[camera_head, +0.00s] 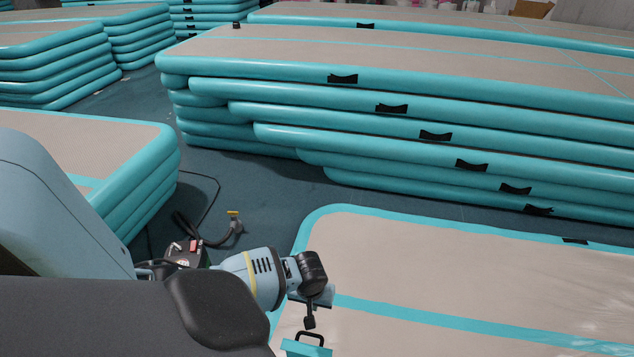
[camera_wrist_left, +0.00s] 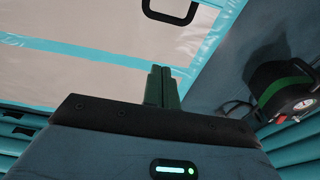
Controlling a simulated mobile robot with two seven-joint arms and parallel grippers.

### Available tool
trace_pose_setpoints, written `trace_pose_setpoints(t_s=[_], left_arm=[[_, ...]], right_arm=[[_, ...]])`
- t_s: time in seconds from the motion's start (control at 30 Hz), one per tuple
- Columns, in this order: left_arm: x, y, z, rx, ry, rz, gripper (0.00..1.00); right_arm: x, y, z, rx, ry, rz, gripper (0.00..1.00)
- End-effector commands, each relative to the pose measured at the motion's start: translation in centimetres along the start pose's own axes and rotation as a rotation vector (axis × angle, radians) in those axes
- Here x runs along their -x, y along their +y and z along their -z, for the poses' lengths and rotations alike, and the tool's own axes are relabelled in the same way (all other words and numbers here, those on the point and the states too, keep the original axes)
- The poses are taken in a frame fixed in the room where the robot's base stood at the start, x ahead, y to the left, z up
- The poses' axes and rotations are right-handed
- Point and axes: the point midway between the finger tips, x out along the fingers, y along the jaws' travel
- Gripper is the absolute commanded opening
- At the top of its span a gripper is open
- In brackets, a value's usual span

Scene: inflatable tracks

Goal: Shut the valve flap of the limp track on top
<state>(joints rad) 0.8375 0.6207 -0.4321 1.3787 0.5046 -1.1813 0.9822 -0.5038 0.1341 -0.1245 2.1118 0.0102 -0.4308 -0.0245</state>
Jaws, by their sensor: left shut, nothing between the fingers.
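The limp track on top (camera_head: 450,275) lies at the lower right of the head view, grey with teal edges and a teal cross stripe. It also fills the upper left of the wrist view (camera_wrist_left: 80,65), with ripples in its surface. My left gripper (camera_head: 309,323) is over its near left part, pointing down. In the wrist view its dark green fingers (camera_wrist_left: 160,72) are together, with nothing between them. A black loop handle (camera_wrist_left: 170,10) lies beyond the fingertips; it also shows in the head view (camera_head: 310,337). I cannot make out the valve flap. My right gripper is out of view.
A pump (camera_wrist_left: 285,95) with a green band and a dial stands on the floor beside the track. Its hose (camera_head: 222,238) lies on the dark floor. A tall stack of tracks (camera_head: 400,120) stands behind; another (camera_head: 90,150) is at left.

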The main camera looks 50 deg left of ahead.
Motion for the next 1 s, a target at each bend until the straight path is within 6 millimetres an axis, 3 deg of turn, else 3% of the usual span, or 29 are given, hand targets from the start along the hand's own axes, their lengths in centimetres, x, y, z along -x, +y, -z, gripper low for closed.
trace_pose_setpoints(t_s=[0.37,0.8,1.0], left_arm=[[-0.8,-0.1,0.8,0.020,0.000,0.012,0.00],[-8.0,-0.2,0.7,0.018,-0.002,0.013,0.00],[-10.7,-0.2,0.3,0.016,-0.002,0.012,0.00]], right_arm=[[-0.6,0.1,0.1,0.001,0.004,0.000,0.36],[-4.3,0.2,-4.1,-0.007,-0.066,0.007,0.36],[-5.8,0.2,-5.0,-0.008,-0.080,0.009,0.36]])
